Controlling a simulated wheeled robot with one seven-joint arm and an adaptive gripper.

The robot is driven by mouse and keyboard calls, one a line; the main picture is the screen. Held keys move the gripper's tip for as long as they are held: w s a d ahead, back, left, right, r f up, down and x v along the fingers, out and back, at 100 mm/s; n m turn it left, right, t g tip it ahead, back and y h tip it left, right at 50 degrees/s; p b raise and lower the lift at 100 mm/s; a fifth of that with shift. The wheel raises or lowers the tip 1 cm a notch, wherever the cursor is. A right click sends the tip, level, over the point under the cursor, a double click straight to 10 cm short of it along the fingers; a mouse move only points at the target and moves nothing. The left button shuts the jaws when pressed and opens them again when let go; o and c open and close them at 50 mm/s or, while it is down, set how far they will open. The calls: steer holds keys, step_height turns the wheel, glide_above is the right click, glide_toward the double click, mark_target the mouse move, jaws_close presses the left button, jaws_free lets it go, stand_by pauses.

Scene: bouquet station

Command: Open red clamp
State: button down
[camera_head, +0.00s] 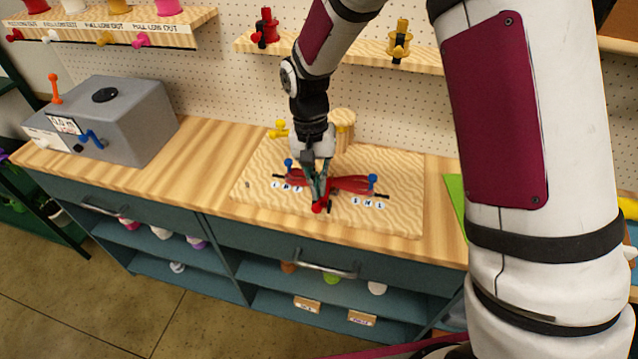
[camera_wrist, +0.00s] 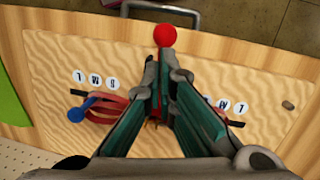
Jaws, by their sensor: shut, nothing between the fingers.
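The red clamp (camera_head: 350,185) lies on a pale wooden board, its red parts spreading left and right, with a dark rod and a blue knob on each side. A red ball (camera_head: 317,207) sits at its front; the ball also shows in the wrist view (camera_wrist: 165,36), just beyond my fingers. My gripper (camera_head: 319,194) points down over the middle of the clamp, fingers together and empty, close behind the ball. In the wrist view my gripper (camera_wrist: 160,100) hides the clamp's centre. I cannot tell whether the fingers touch the clamp.
The wavy-grained board (camera_head: 400,215) carries white letter discs (camera_head: 367,203) on both sides. A yellow clamp (camera_head: 279,130) and a wooden cylinder (camera_head: 342,119) stand behind. A grey box with levers (camera_head: 120,115) stands at the left. The worktop (camera_head: 205,160) between is clear.

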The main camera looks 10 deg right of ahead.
mark_target(316, 204)
stand_by(0.3)
steer(key=shift+s+a+f+t+p, duration=0.1)
steer(key=shift+s+a+t+p, duration=0.15)
steer(key=shift+s+p, duration=0.3)
steer(key=shift+s+a+f+t+p, duration=0.15)
steer(key=shift+s+t+p, duration=0.15)
steer(key=shift+s, duration=0.3)
steer(key=shift+w+f, duration=0.1)
steer(key=shift+w, duration=0.05)
steer(key=shift+s+a+f, duration=0.15)
steer(key=shift+s+f, duration=0.05)
steer(key=shift+s, duration=0.25)
